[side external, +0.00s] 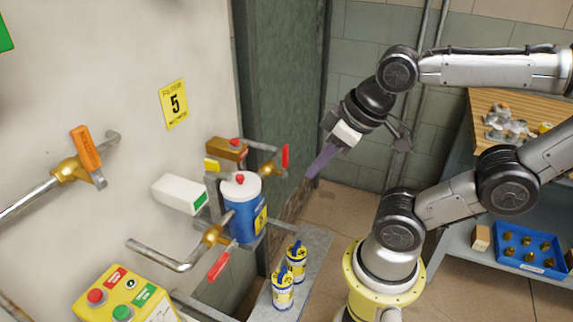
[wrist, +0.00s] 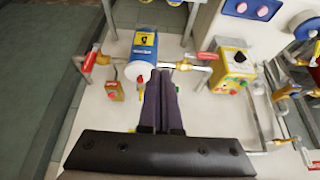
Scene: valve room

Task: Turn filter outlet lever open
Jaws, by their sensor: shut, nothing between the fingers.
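The blue filter (side external: 240,222) with a white cap is mounted at the wall, upright, with a brass valve on either side. One red lever (side external: 285,156) is on the valve at the far right, standing roughly upright. Another red lever (side external: 218,265) is on the near valve, angled down. I cannot tell which is the outlet. In the wrist view the filter (wrist: 144,48) lies just beyond my fingertips, with one red lever (wrist: 89,62) to its left and another (wrist: 207,56) to its right. My gripper (side external: 309,174) is shut and empty, right of the filter, apart from both levers.
A brown box (side external: 228,149) and a white box (side external: 180,194) jut from the wall by the filter. A yellow button box (side external: 125,298) is at lower left. An orange lever (side external: 86,150) is on a left pipe. Two blue-yellow cans (side external: 283,291) stand on a ledge below.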

